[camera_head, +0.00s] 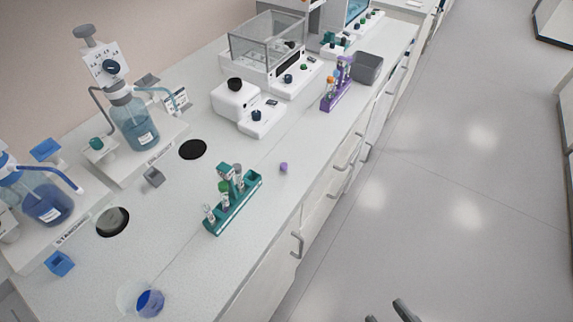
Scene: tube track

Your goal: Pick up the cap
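A small purple cap (283,167) lies loose on the white bench top, near its front edge and just right of the green tube rack (233,212). The green rack holds several tubes, some with coloured caps. Two dark fingertips of my gripper (386,312) show at the bottom edge of the picture, over the floor. They stand apart with nothing seen between them. The rest of my gripper is out of the picture. It is well away from the purple cap, below and to the right of it.
A purple tube rack (337,97) and a grey bin (368,68) stand farther along the bench (225,285). A white device (236,98), a glass-walled balance (268,42) and bottle stations line the back. A beaker with blue contents (150,303) is at the near end. Bench around the cap is clear.

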